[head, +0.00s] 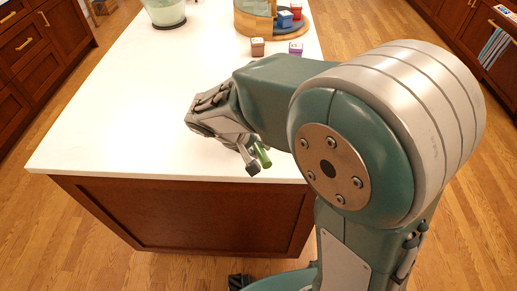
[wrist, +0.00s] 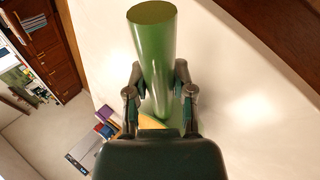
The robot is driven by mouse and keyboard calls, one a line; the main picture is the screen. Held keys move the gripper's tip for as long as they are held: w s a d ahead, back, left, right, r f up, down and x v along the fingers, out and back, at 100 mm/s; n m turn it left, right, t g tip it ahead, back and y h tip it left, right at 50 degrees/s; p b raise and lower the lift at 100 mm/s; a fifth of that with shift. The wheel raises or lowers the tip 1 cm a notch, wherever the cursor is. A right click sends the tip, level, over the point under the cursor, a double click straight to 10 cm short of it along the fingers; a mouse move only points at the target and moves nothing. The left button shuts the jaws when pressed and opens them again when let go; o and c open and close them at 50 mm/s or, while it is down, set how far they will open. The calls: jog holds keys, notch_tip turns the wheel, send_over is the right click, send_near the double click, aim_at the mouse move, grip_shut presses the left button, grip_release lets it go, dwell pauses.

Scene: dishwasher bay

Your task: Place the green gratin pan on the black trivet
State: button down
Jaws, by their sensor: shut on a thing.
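My gripper (head: 254,164) is over the near right part of the white counter in the head view, its fingers pointing down and right. It is shut on a green cylinder, whose small visible part shows at the fingers (head: 262,155). In the wrist view, the green cylinder (wrist: 153,58) runs up from between the two fingers (wrist: 160,95) and ends in a flat round face. I cannot tell which part of the green gratin pan it is; no dish shape shows. A dark round base (head: 170,25) lies under a pale green bowl; I cannot tell whether it is the black trivet.
The pale green bowl (head: 164,10) stands at the counter's far left. A brown block (head: 257,46) and a purple block (head: 295,47) lie nearer. The counter's left and middle are clear.

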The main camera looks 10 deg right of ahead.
jog(key=shift+f, duration=0.3)
jog(key=shift+c, duration=2.4)
grip_release()
jog(key=v, duration=1.2)
jog(key=s+d+r+m+t+y, duration=0.2)
jog(key=s+d+y, duration=0.4)
jog(key=s+d, duration=0.7)
jog(key=shift+d+r+m+t+y, duration=0.25)
jog(key=shift+d+m+t, duration=0.3)
jog(key=shift+t, duration=0.35)
jog(key=shift+s+d, duration=0.1)
jog(key=shift+d, duration=0.05)
